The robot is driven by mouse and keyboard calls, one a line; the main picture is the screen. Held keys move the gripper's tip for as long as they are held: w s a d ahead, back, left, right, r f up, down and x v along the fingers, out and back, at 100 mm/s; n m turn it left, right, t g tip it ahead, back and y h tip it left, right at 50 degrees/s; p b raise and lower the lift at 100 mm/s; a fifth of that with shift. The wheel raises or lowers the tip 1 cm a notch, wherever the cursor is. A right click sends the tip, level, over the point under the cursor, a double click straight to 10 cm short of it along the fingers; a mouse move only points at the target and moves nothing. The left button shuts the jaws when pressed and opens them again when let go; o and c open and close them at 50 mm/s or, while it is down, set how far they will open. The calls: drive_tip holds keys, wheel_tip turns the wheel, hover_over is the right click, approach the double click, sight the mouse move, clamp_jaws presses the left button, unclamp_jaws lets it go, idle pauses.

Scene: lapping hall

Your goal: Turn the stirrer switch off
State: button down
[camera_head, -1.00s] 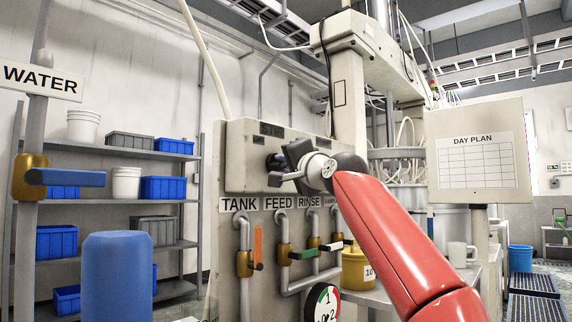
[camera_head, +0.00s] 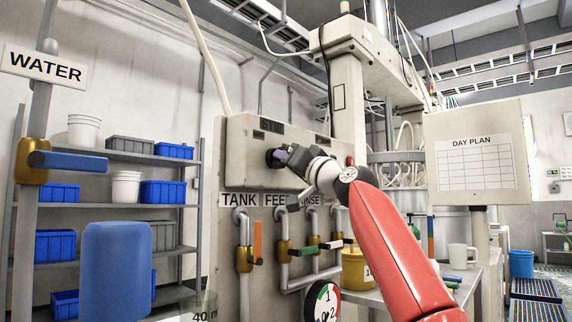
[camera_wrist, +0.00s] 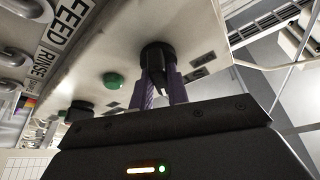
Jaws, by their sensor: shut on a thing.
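The stirrer switch is a black round knob (camera_head: 273,158) on the front of the pale control box (camera_head: 240,150), under a small dark label whose text is hard to read. My gripper (camera_head: 283,157) is at the knob, coming from the right. In the wrist view its two purplish fingers (camera_wrist: 164,88) are shut on the black knob (camera_wrist: 157,58), one on each side of its grip. Two small dark label plates (camera_wrist: 202,66) sit beside the knob; their words are unreadable. The knob's pointing direction is mostly hidden by the fingers.
Below the box are valves with orange (camera_head: 257,241), green and white handles, under TANK, FEED and RINSE labels. A green button (camera_wrist: 114,80) and another black part (camera_wrist: 78,110) sit near the knob. A DAY PLAN board (camera_head: 475,155) stands to the right.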

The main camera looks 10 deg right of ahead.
drive_tip(key=n+y, duration=0.1)
drive_tip(key=n, duration=0.1)
drive_tip(key=n+g+y, duration=0.1)
drive_tip(key=n, duration=0.1)
drive_tip(key=n+y, duration=0.1)
drive_tip(key=n, duration=0.2)
drive_tip(key=shift+w+d+g+y+p, duration=0.15)
drive_tip(key=shift+g+y+p, duration=0.15)
drive_tip(key=shift+p, duration=0.1)
drive_tip(key=shift+n, duration=0.3)
drive_tip(key=c, duration=1.4)
unclamp_jaws()
drive_tip(key=shift+o, duration=0.2)
drive_tip(key=b+v, duration=0.6)
drive_tip(key=v, duration=0.2)
